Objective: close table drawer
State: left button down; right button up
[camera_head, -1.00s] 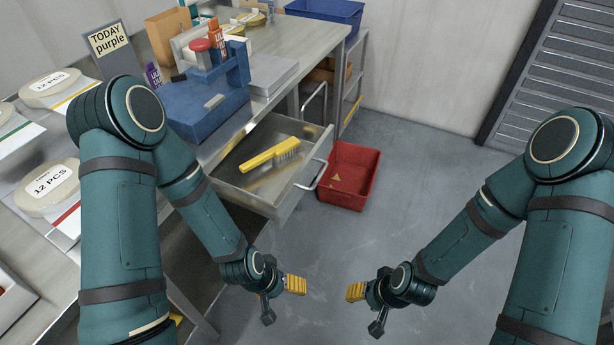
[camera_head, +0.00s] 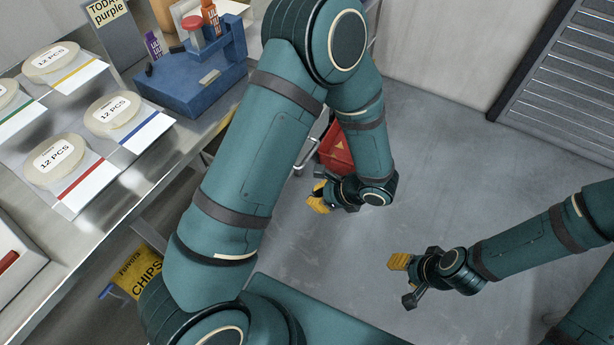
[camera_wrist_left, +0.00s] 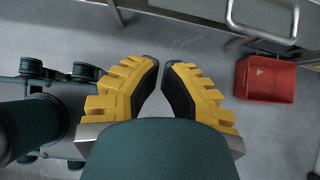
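The metal table drawer is mostly hidden behind my left arm in the head view. Its silver bar handle (camera_head: 308,158) shows just right of that arm. In the left wrist view the handle (camera_wrist_left: 262,36) is at the upper right, apart from my fingers. My left gripper (camera_head: 319,198) is below the handle in the head view. In the left wrist view its yellow fingers (camera_wrist_left: 161,68) are open with nothing between them. My right gripper (camera_head: 399,261) hangs over bare floor at the lower right, touching nothing. Its finger gap cannot be made out.
A red bin (camera_head: 336,150) stands on the floor beyond the handle and also shows in the left wrist view (camera_wrist_left: 265,80). The metal table (camera_head: 170,160) carries a blue rack (camera_head: 195,85) and several round labelled tubs. A yellow chips label (camera_head: 140,272) is below. Floor at right is clear.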

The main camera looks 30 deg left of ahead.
pick_arm(q)
jog(key=w+a+f, duration=0.1)
jog(key=a+f, duration=0.2)
jog(key=a, duration=0.2)
jog(key=w+a+f+b, duration=0.1)
jog(key=a+f, duration=0.1)
jog(key=a, duration=0.4)
jog(key=shift+w+f+m+t+y, duration=0.25)
jog(key=shift+f+m+t+y, duration=0.05)
jog(key=shift+f+t, duration=0.1)
jog(key=shift+a, duration=0.1)
jog(key=a+b, duration=0.1)
jog(key=a, duration=0.6)
jog(key=w+a+b, duration=0.1)
jog(key=a+b, duration=0.1)
jog(key=a, duration=0.5)
jog(key=a+b, duration=0.2)
jog(key=a, duration=0.6)
jog(key=shift+w, duration=0.4)
jog(key=shift+a, duration=0.4)
